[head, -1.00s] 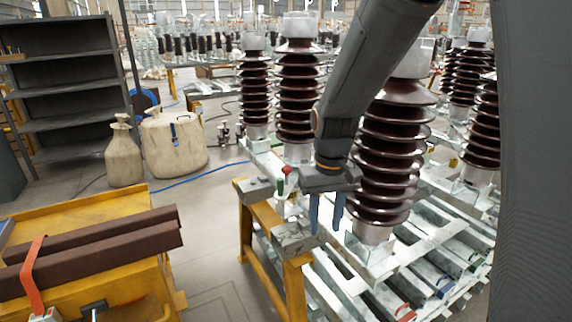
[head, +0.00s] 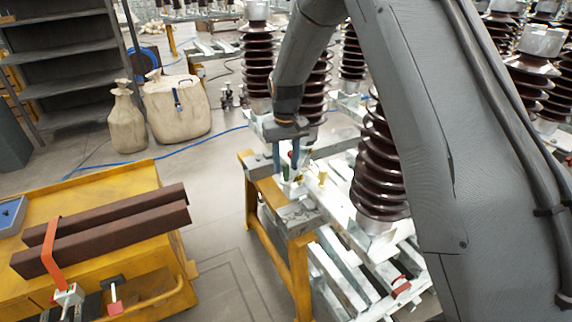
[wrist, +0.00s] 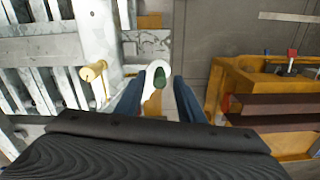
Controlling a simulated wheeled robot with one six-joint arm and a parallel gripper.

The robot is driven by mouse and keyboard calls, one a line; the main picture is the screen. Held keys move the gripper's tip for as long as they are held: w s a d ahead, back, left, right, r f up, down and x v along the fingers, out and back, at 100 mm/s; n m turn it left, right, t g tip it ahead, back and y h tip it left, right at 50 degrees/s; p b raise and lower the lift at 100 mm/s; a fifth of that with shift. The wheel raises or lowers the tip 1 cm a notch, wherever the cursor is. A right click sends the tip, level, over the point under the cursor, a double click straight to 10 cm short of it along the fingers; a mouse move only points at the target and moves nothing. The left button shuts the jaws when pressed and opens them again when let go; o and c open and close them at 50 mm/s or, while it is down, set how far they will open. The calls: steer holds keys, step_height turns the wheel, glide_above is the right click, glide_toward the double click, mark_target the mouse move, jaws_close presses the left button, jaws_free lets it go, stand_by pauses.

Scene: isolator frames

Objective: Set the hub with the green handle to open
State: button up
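The green handle (wrist: 160,78) shows end-on in the wrist view, over a pale round part of the hub (wrist: 155,67). It lies between the two blue fingers of my gripper (wrist: 160,82), with a gap on each side. In the head view my gripper (head: 285,163) points down over the end of the yellow stand (head: 252,205), in front of the insulators. The fingers are apart and hold nothing. How far the fingertips are above the handle is hard to tell. In the head view my gripper largely hides the hub.
A brass-coloured knob (wrist: 94,72) stands left of my gripper in the wrist view. A brown ribbed insulator (head: 378,170) stands close on the right. A yellow cart (head: 120,205) with brown bars is at the left. The floor between cart and stand is clear.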

steer(key=shift+f, duration=0.9)
steer(key=shift+c, duration=0.3)
jaws_close()
steer(key=shift+s+d+n, duration=0.25)
steer(key=shift+d+n, duration=0.05)
steer(key=shift+d, duration=0.25)
steer(key=d+n, duration=0.3)
steer(key=d, duration=1)
steer(key=shift+s+n+b, duration=0.15)
steer(key=shift+n+b, duration=0.25)
steer(key=shift+b, duration=0.05)
steer(key=shift+d+r, duration=0.1)
steer(key=shift+d, duration=0.05)
